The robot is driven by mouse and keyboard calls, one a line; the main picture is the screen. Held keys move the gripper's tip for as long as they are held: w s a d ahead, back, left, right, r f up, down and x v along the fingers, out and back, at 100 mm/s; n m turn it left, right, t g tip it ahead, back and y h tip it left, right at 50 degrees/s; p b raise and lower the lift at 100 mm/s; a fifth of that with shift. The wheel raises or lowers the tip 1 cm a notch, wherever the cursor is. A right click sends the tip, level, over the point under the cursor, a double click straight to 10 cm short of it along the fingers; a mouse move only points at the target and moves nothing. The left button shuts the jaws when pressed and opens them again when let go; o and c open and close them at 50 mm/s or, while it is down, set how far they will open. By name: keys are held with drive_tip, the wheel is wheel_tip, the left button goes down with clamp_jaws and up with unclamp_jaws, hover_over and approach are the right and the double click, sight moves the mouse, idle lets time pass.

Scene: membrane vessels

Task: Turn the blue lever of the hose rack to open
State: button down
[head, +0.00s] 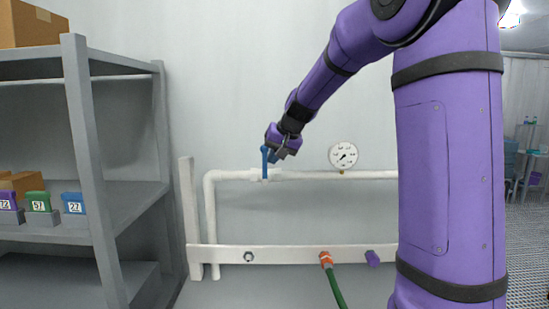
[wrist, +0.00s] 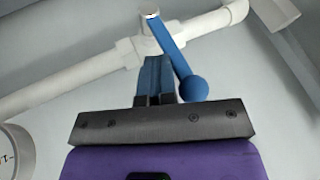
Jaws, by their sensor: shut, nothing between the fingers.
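The blue lever (head: 265,163) stands upright on a white valve of the hose rack's upper pipe, across the pipe's run. In the wrist view the lever (wrist: 173,50) runs from the white valve to a round blue knob (wrist: 193,89). My gripper (head: 273,155) is at the lever, just to its right in the head view. In the wrist view my gripper's blue fingers (wrist: 155,75) are shut and empty, close beside the lever's arm. I cannot tell whether they touch it.
A round gauge (head: 343,155) sits on the pipe to the right. The lower white rail (head: 290,254) carries an orange fitting (head: 326,259) with a green hose and a purple fitting (head: 372,258). A grey shelf (head: 85,150) with boxes and bins stands at left.

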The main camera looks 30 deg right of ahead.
drive_tip(key=shift+w+a, duration=0.15)
drive_tip(key=shift+a, duration=0.1)
drive_tip(key=shift+w+a+r+n+g+h, duration=0.1)
drive_tip(key=shift+w+a+n+g+h, duration=0.1)
drive_tip(key=shift+w+a+g+h, duration=0.35)
drive_tip(key=shift+w+a+r+n+g+h, duration=0.1)
drive_tip(key=shift+w+a+n+g+h, duration=0.1)
drive_tip(key=shift+a+g+h, duration=0.6)
drive_tip(key=w+a+f+n+g+h, duration=0.2)
drive_tip(key=w+a+f+g+h, duration=0.2)
drive_tip(key=h, duration=0.7)
drive_tip(key=shift+a+f+n+g, duration=0.4)
drive_tip(key=shift+a+f+g, duration=0.35)
drive_tip(key=shift+f+g, duration=0.15)
drive_tip(key=shift+h, duration=0.25)
drive_tip(key=shift+r, duration=0.1)
